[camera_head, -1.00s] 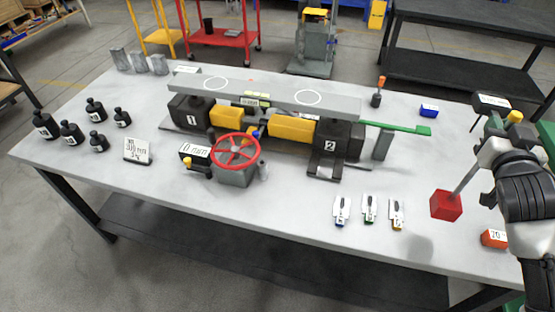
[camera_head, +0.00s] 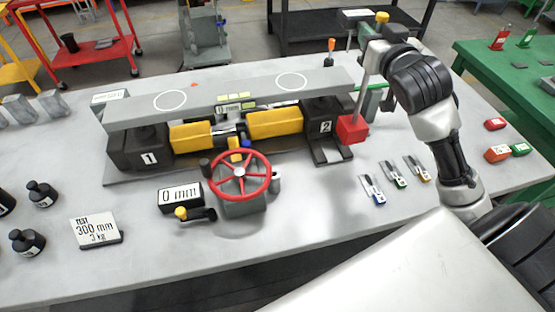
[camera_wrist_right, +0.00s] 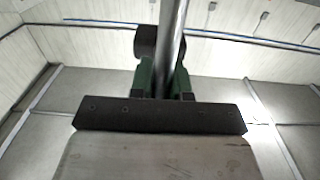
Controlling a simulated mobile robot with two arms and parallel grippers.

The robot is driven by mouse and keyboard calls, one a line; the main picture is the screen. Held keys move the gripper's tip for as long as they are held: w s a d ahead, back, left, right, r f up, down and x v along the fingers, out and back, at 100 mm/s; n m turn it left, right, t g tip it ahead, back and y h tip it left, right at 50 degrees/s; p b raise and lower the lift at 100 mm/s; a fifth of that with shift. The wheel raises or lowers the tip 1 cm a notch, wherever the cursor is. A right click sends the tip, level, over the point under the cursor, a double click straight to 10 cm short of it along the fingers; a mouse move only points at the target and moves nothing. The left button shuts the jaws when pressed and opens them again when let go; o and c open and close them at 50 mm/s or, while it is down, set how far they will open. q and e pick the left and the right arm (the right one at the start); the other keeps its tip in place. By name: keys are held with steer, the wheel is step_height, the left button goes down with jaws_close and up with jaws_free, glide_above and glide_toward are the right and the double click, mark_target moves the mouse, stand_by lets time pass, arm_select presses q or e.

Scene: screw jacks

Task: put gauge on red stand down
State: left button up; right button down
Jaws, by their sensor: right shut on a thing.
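The gauge on the red stand has a red block base (camera_head: 352,129), a thin grey rod and a dark, flat-topped head (camera_head: 357,14). My right gripper (camera_head: 369,48) is shut on the rod in its upper part. The rod leans slightly. The red base shows beside the foot of the jack marked 2 (camera_head: 326,127); I cannot tell whether it touches the table. In the right wrist view the rod (camera_wrist_right: 173,45) passes between the green finger pads. My left gripper is not in view.
A long grey beam (camera_head: 230,95) lies across jacks 1 and 2. A red handwheel (camera_head: 240,175) and a 0 mm display (camera_head: 181,196) stand in front. Red, orange and green blocks (camera_head: 498,153) sit at right. The front table middle is clear.

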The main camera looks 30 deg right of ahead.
steer(key=shift+a+r, duration=0.15)
steer(key=shift+r, duration=0.15)
steer(key=shift+w+a+f, duration=0.15)
steer(key=shift+a+f, duration=0.1)
steer(key=shift+f, duration=0.05)
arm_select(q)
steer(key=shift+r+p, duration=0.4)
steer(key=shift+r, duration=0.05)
arm_select(e)
steer(key=w+a+f, duration=0.5)
steer(key=a+f, duration=0.5)
steer(key=shift+f, duration=0.2)
steer(key=c, duration=1.5)
jaws_free()
steer(key=shift+f, duration=0.4)
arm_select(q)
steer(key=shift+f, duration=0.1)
arm_select(e)
steer(key=o, duration=0.4)
steer(key=shift+s+r, duration=0.1)
steer(key=shift+s, duration=0.05)
